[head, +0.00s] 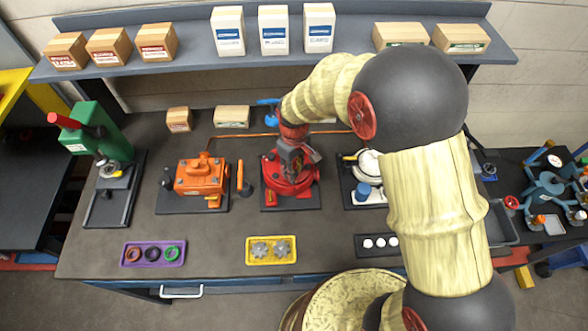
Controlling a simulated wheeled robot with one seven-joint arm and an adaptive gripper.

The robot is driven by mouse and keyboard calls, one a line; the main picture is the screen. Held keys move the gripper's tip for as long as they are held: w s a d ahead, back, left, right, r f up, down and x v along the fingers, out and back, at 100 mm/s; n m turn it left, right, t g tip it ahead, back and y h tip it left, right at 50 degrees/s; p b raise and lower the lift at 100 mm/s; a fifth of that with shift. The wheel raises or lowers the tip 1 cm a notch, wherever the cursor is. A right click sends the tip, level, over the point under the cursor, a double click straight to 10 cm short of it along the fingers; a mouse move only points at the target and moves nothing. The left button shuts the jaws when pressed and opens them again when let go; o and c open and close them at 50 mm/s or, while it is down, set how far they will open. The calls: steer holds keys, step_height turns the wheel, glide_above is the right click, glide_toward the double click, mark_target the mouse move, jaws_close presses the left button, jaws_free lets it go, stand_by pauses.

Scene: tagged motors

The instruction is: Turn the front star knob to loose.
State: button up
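My gripper (293,158) points down over the red motor (303,186) on its dark base plate, near the middle of the bench. It hides much of the motor's upper part. I cannot tell whether it touches the motor or how far its fingers are apart. No star knob can be clearly made out on the red motor. Two grey star-shaped parts (260,249) lie in a yellow tray (249,261) at the front edge of the bench, well apart from my gripper.
An orange motor (200,180) and a green press (108,135) stand to the left. A white unit (370,162) stands right, partly behind my arm. A purple tray (124,262) of rings lies front left. The bench (215,232) is bare between motors and trays.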

steer(key=shift+o, duration=1)
step_height(320, 180, up, 12)
stand_by(0.4)
steer(key=s+d+r+m+t+b, duration=0.2)
steer(key=s+d+m+b, duration=0.2)
steer(key=s, duration=0.6)
steer(key=s+d+r+m+t+b, duration=0.2)
steer(key=s+d+m+t+b, duration=0.1)
steer(key=s+d+b, duration=0.5)
steer(key=s+d+m, duration=0.1)
steer(key=s+d, duration=0.1)
steer(key=shift+s+d+r+t+b, duration=0.15)
steer(key=shift+s+r+t+b, duration=0.15)
steer(key=shift+r+b, duration=0.05)
